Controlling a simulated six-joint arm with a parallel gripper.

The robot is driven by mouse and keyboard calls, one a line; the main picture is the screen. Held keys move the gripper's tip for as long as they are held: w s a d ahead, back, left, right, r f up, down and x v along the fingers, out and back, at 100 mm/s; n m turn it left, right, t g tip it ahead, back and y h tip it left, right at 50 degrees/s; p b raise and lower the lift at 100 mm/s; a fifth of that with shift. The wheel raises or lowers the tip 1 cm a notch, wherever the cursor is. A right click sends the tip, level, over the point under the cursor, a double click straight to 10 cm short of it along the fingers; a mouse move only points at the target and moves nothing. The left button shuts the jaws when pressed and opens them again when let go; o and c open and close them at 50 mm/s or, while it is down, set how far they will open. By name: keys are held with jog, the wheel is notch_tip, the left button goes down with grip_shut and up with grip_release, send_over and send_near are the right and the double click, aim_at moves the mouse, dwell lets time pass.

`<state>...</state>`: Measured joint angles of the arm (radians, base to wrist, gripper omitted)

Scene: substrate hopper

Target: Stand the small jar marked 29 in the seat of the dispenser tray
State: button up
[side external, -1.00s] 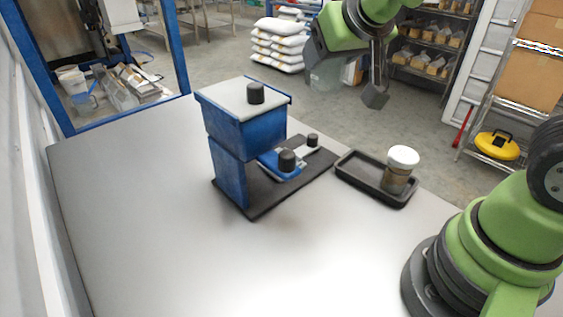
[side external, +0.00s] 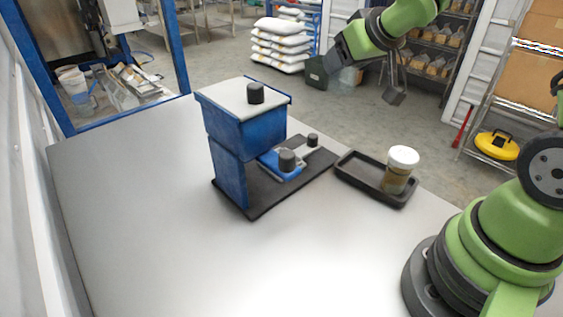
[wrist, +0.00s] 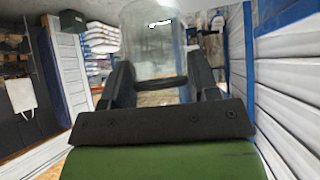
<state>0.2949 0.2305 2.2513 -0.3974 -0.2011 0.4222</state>
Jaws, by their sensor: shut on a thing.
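My gripper (wrist: 158,78) is shut on a clear, see-through jar-like vessel (wrist: 152,42), held between the two dark fingers in the wrist view. No number can be read on it. In the side view my gripper (side external: 343,52) is high beyond the far edge of the table, and the vessel is hard to make out there. The blue dispenser (side external: 245,133) stands on a dark base plate, with a low blue tray (side external: 290,176) at its front right. A dark knob-like piece (side external: 287,160) stands on that tray. The seat cannot be made out.
A black shallow tray (side external: 347,179) right of the dispenser holds a white-lidded jar (side external: 399,171); its label is unreadable. A dark knob (side external: 255,93) tops the dispenser. A small dark knob (side external: 312,140) is behind the blue tray. The table's left and front are clear.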

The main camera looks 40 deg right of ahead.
aim_at(347, 84)
jog(key=f+n+y, duration=0.1)
jog(key=f+n, duration=0.1)
jog(key=f, duration=0.1)
jog(key=f+n+y, duration=0.1)
jog(key=shift+s+d+f+y, duration=0.25)
jog(key=shift+d+f+y, duration=0.05)
jog(key=shift+f, duration=0.1)
jog(key=s+a+f+n+y, duration=0.3)
jog(key=s+a+f+n, duration=0.1)
jog(key=f, duration=0.1)
jog(key=shift+g, duration=0.3)
jog(key=w+a+f, duration=0.1)
jog(key=w, duration=0.2)
jog(key=w+a+f, duration=0.1)
jog(key=w+f, duration=0.1)
jog(key=w, duration=0.1)
jog(key=w+a+f, duration=0.2)
jog(key=w, duration=0.1)
jog(key=shift+f, duration=0.15)
jog(key=x, duration=0.3)
jog(key=shift+w+a+f, duration=0.1)
jog(key=shift+w, duration=0.4)
jog(key=shift+w+f, duration=0.15)
jog(key=shift+w, duration=0.05)
jog(key=shift+f, duration=0.1)
jog(key=o, duration=1)
jog(key=shift+f, duration=0.1)
jog(key=shift+o, duration=0.2)
